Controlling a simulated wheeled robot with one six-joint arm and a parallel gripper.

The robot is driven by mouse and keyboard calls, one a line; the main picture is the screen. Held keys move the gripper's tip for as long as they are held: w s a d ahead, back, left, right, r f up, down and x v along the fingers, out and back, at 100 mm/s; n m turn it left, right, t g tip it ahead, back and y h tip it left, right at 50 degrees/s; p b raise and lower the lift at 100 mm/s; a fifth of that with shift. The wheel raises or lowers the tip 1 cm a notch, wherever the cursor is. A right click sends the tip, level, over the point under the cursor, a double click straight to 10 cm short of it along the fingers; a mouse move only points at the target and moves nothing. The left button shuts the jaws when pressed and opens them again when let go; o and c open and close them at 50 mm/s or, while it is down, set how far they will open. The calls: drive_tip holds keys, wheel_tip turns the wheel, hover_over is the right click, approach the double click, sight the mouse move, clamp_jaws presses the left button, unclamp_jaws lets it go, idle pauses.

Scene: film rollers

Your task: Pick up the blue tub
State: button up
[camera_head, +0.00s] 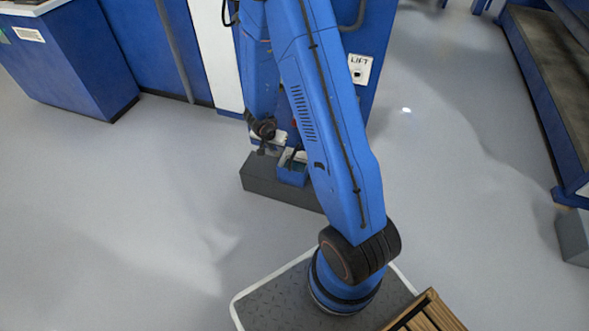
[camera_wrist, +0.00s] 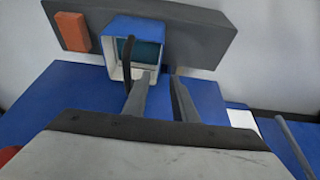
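The blue tub (camera_head: 292,170) sits on a dark grey block in the head view, partly behind my arm. In the wrist view the tub (camera_wrist: 163,31) has a pale inner rim and a teal inside, with its open side toward the camera. My gripper (camera_wrist: 161,80) is open, with a gap between its two grey fingers. The left finger overlaps the tub's opening and the right one shows just beside its lower right corner. I cannot tell whether either touches. In the head view the wrist is close by the tub and its fingers are hard to make out.
The dark grey block (camera_head: 262,184) stands on the floor; the wrist view shows it too (camera_wrist: 205,40), with an orange block (camera_wrist: 74,32) on it. A blue cabinet (camera_head: 70,55) is at the upper left. A slatted wooden crate (camera_head: 428,316) is near my base.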

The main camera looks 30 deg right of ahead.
drive_tip(key=shift+x, duration=6.35)
drive_tip(key=shift+w+d, duration=0.1)
drive_tip(key=shift+w, duration=0.05)
clamp_jaws()
